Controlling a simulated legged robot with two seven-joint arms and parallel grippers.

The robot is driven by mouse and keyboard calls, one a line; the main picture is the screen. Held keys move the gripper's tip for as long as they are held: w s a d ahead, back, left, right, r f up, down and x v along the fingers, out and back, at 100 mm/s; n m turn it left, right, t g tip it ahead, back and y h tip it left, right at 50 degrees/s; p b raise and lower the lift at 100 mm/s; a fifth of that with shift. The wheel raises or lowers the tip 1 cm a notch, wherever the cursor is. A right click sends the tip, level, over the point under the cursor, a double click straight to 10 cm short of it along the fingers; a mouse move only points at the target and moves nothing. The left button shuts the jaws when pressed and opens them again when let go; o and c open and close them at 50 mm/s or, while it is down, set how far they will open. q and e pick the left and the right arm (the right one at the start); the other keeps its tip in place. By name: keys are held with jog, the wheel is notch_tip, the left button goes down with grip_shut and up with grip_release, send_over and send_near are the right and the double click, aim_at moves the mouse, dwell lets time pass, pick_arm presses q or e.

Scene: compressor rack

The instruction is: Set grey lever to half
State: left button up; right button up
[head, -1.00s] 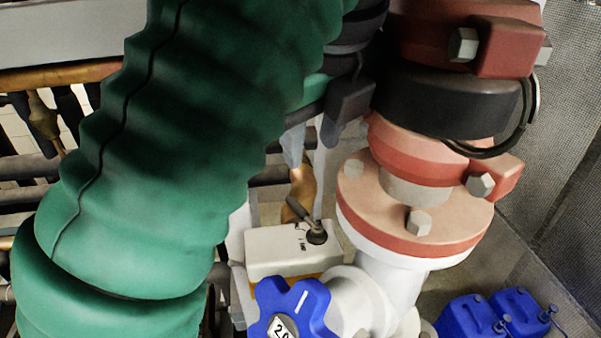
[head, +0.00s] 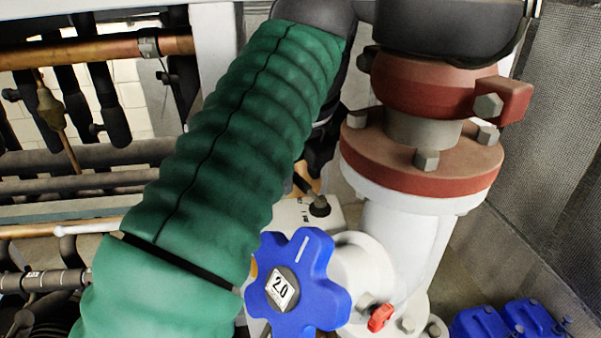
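The grey lever (head: 308,193) is on top of a white box (head: 290,215), just right of my green-sleeved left arm. Its handle points up and to the left from a dark round pivot. The sleeve hides the left part of the box and most of its markings. My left gripper (head: 318,152) is a dark shape behind the sleeve's right edge, just above the lever in the picture. The sleeve hides much of it, so I cannot tell whether its fingers are open or touch the lever. My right gripper is not in view.
A blue handwheel (head: 310,262) marked 2.0 stands in front of the box. A white pipe with a red flange (head: 420,175) rises close on the right. A small red handle (head: 380,318) and blue containers (head: 510,322) are lower right. Pipes (head: 90,160) run at left.

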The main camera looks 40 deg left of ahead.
pick_arm(q)
jog(key=shift+d, duration=0.15)
jog(key=shift+c, duration=1.3)
jog(key=shift+w+a+f, duration=0.1)
jog(key=shift+w+a, duration=0.1)
jog(key=shift+a, duration=0.1)
jog(key=c, duration=0.5)
jog(key=shift+s+a, duration=0.1)
grip_shut()
